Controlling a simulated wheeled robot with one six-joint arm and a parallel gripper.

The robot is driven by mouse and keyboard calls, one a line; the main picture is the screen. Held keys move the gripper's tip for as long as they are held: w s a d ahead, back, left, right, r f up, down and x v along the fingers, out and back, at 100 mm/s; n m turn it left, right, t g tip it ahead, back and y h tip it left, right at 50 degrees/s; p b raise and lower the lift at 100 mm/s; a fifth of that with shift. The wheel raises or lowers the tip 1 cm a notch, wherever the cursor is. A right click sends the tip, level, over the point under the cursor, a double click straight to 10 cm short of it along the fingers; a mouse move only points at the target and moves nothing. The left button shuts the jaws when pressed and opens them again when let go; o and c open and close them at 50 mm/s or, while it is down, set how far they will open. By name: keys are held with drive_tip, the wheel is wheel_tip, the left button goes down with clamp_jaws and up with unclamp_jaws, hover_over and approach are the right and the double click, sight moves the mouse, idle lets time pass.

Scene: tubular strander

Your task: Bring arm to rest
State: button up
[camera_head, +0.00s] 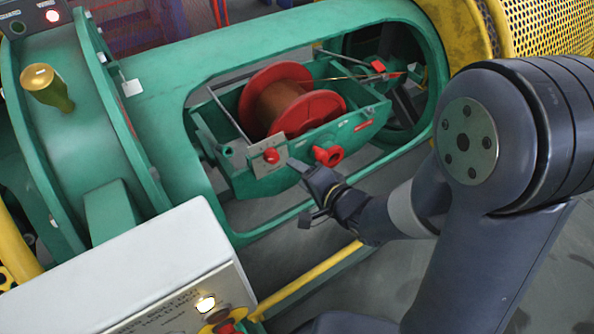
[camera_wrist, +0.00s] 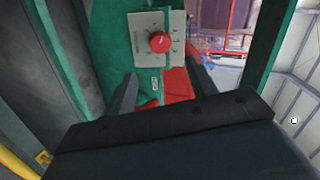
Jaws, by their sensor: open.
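My gripper (camera_head: 300,190) is open and empty at the end of my arm, in front of the window in the green tube. In the head view its fingers are close to a small grey plate (camera_head: 258,163) with a red knob (camera_head: 271,156), and apart from it as far as I can tell. In the wrist view my gripper's fingers (camera_wrist: 162,92) stand apart, with the plate (camera_wrist: 143,22) and red knob (camera_wrist: 160,42) beyond them. A red ring-shaped part (camera_head: 329,156) sits just right of the fingers in the head view.
The green tube (camera_head: 160,90) frames the window, its lower rim close below my arm. A red-flanged bobbin (camera_head: 280,75) sits in the green cradle (camera_head: 245,185). A grey control box (camera_head: 120,270) stands at lower left, beside a yellow rail (camera_head: 310,277). A yellow perforated guard (camera_head: 545,25) is at upper right.

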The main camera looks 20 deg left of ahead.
sight(274, 158)
drive_tip(key=x, duration=1.1)
drive_tip(key=shift+b, duration=0.3)
